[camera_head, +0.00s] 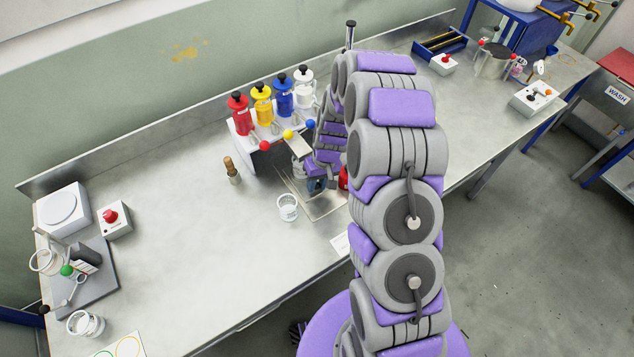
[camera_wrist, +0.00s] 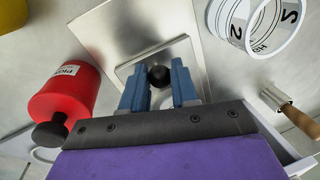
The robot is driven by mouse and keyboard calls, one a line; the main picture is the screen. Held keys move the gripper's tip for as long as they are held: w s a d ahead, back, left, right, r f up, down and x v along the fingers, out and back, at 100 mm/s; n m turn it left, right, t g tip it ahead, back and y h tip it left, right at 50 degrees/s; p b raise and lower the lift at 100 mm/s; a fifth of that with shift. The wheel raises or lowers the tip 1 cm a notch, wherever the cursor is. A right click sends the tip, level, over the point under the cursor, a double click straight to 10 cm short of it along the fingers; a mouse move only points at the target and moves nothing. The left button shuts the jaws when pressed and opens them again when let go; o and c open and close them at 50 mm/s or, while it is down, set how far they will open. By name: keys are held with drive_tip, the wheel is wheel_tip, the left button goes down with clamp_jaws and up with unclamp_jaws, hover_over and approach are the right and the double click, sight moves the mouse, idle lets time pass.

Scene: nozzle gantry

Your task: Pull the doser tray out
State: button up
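The doser tray appears to be the flat metal plate (camera_wrist: 105,37) under the fingers in the wrist view, with a smaller plate and a black ball knob (camera_wrist: 159,76) on it. In the head view a metal plate (camera_head: 322,208) lies on the bench at the front of the bottle stand, partly behind my arm. My gripper (camera_wrist: 160,80) has its two blue fingers on either side of the knob. Whether they touch it cannot be told. In the head view my gripper (camera_head: 316,184) points down over the plate and hides the knob.
A clear cup (camera_head: 288,208) stands left of the plate and a wooden-handled tool (camera_head: 232,170) farther left. Red (camera_head: 239,116), yellow, blue and white bottles stand on the white stand. The bench's left middle is clear.

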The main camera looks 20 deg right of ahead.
clamp_jaws()
drive_tip(key=s+d, duration=0.1)
drive_tip(key=s, duration=0.2)
drive_tip(key=s+d, duration=0.1)
drive_tip(key=s, duration=0.3)
drive_tip(key=s+d, duration=0.1)
drive_tip(key=s, duration=0.2)
drive_tip(key=shift+s+d, duration=0.15)
drive_tip(key=shift+d, duration=0.1)
drive_tip(key=shift+w+a, duration=0.15)
drive_tip(key=shift+w, duration=0.05)
drive_tip(key=shift+o, duration=1.4)
unclamp_jaws()
drive_tip(key=shift+s, duration=0.1)
drive_tip(key=shift+o, duration=0.9)
